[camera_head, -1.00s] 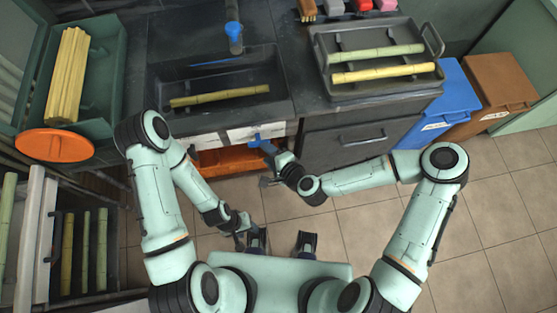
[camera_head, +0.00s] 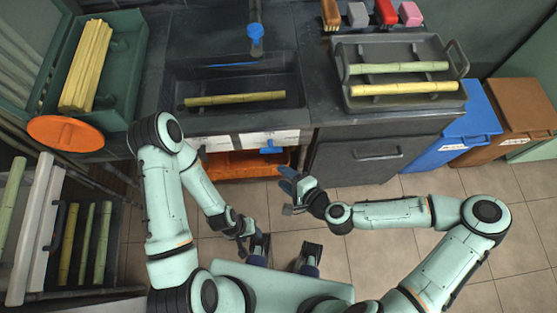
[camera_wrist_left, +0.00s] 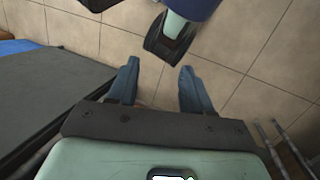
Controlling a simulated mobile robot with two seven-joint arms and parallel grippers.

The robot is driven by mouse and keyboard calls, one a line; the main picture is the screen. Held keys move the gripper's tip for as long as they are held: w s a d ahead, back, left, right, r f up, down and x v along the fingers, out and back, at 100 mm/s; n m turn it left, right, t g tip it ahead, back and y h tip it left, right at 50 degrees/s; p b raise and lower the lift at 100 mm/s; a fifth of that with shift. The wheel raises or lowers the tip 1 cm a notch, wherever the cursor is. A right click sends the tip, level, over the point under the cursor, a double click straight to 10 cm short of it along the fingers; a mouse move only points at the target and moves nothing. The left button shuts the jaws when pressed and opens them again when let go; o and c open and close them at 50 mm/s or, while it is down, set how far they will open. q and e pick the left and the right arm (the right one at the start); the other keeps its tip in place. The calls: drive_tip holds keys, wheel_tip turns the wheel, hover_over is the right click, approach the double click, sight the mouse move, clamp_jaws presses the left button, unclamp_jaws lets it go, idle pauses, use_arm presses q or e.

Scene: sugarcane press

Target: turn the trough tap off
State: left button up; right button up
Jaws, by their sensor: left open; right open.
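A blue tap (camera_head: 256,38) stands behind the dark trough (camera_head: 298,88). A second blue handle (camera_head: 272,148) sits on the white panel below the trough's front, roughly level; I cannot tell which of the two is the trough tap. My right gripper (camera_head: 287,182) is open and empty over the floor, in front of that handle and apart from it. My left gripper (camera_head: 241,243) hangs low near my base, open and empty; its spread blue fingers show in the left wrist view (camera_wrist_left: 155,90) over bare floor.
A yellow cane (camera_head: 235,98) lies in the trough. An orange container (camera_head: 240,164) sits below the white panel. A tray (camera_head: 400,103) with two canes is at the right, with blue (camera_head: 465,135) and brown (camera_head: 510,115) bins beyond.

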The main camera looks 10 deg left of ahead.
sight(270, 152)
drive_tip(key=w+d+f+n+t+y+b, duration=0.1)
drive_tip(key=w+d+f+n+y+b, duration=0.3)
drive_tip(key=b, duration=0.6)
use_arm(q)
drive_tip(key=w+a+f+t, duration=0.1)
drive_tip(key=w+f, duration=0.2)
drive_tip(key=f, duration=0.3)
drive_tip(key=w+a+f+t+y+b, duration=0.1)
drive_tip(key=w+a+f, duration=0.1)
drive_tip(key=w+f, duration=0.2)
wheel_tip(270, 152, down, 3)
drive_tip(key=shift+w+a+f+n+t, duration=0.2)
drive_tip(key=shift+w+n+t, duration=0.1)
drive_tip(key=shift+t, duration=0.1)
use_arm(e)
drive_tip(key=r+x, duration=0.1)
drive_tip(key=x, duration=1)
drive_tip(key=shift+a+r+m+y, duration=0.2)
drive_tip(key=shift+a+m+y, duration=0.2)
drive_tip(key=shift+a, duration=0.1)
drive_tip(key=shift+s, duration=0.15)
